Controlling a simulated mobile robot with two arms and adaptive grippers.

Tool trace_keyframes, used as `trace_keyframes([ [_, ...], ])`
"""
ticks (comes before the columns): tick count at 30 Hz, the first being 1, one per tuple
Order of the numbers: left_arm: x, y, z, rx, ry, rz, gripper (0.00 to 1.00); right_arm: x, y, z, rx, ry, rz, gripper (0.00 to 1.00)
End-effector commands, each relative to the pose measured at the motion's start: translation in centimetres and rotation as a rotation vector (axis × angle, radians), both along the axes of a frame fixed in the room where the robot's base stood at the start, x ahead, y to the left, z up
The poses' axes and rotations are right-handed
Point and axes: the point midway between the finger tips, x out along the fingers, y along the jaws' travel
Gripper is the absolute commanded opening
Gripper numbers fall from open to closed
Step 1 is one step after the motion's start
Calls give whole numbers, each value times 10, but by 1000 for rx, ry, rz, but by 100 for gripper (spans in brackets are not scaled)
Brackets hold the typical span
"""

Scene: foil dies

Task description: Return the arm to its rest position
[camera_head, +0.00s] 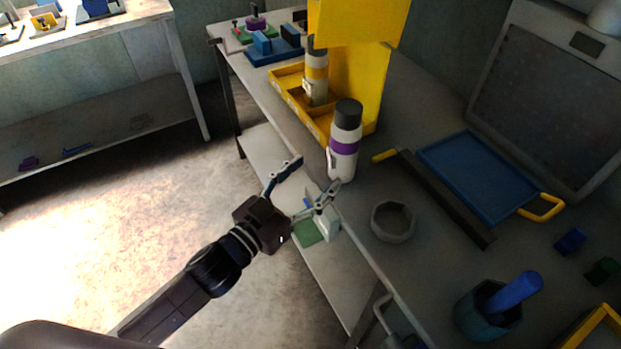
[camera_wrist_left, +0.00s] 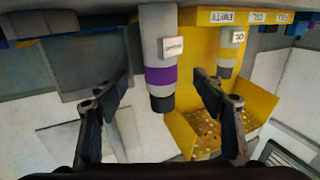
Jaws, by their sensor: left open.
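My left gripper (camera_head: 311,180) is open and empty in the head view, just off the front edge of the workbench. A white bottle with a purple band and dark cap (camera_head: 344,143) stands upright on the bench just beyond the fingers, apart from them. In the left wrist view the picture is upside down; the left gripper's fingers (camera_wrist_left: 165,92) are spread, with the purple-banded bottle (camera_wrist_left: 158,50) seen between them. My right gripper is not in view.
A yellow rack (camera_head: 370,90) holds a bottle with a yellow band (camera_head: 316,72). A grey bowl (camera_head: 393,220), a blue tray (camera_head: 480,175) and a teal pot with a blue handle (camera_head: 488,308) stand on the bench. Open floor (camera_head: 130,210) lies left.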

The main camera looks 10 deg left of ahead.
Motion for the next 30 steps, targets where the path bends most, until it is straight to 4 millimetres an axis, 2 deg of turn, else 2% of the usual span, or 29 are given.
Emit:
trace_keyframes([
  [21, -4, 6, -2, 4, 12, 20, 63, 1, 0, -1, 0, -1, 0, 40],
  [23, -3, 12, -6, 12, 36, 54, 63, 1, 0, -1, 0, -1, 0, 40],
  [26, -2, 32, -22, 43, 113, 150, 63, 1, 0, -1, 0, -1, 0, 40],
  [30, -19, 72, -61, 127, 301, 308, 63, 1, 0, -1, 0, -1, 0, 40],
])
